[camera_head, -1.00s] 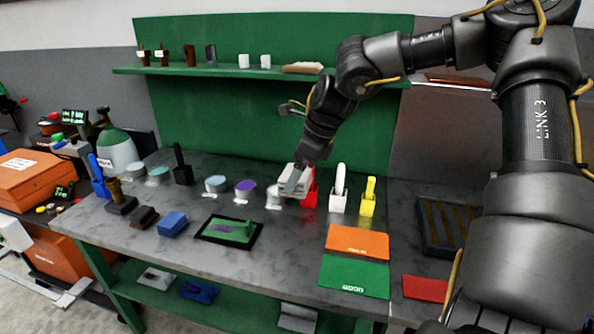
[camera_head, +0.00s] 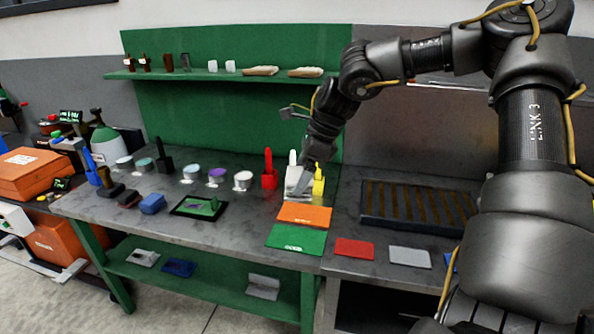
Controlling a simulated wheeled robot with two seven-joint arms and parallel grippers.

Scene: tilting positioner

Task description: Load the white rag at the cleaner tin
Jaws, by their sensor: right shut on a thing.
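My right gripper (camera_head: 303,184) is shut on a white, folded rag (camera_head: 292,180), held in front of the white-handled and yellow-handled holders on the bench. Several small tins stand to its left: a pale-topped tin (camera_head: 243,180) nearest, a purple-topped tin (camera_head: 217,175) and a light-blue-topped tin (camera_head: 191,174). Two more tins stand farther left. The labels are too small to read, so I cannot tell which is the cleaner tin. The gripper and rag are apart from the tins. My left gripper is not in view.
A red holder (camera_head: 269,172) stands between the tins and the rag, with a yellow one (camera_head: 319,180) at its right. Orange (camera_head: 304,213) and green (camera_head: 297,238) mats lie in front. A dark slotted tray (camera_head: 373,215) lies right. A green tray (camera_head: 180,209) lies front left.

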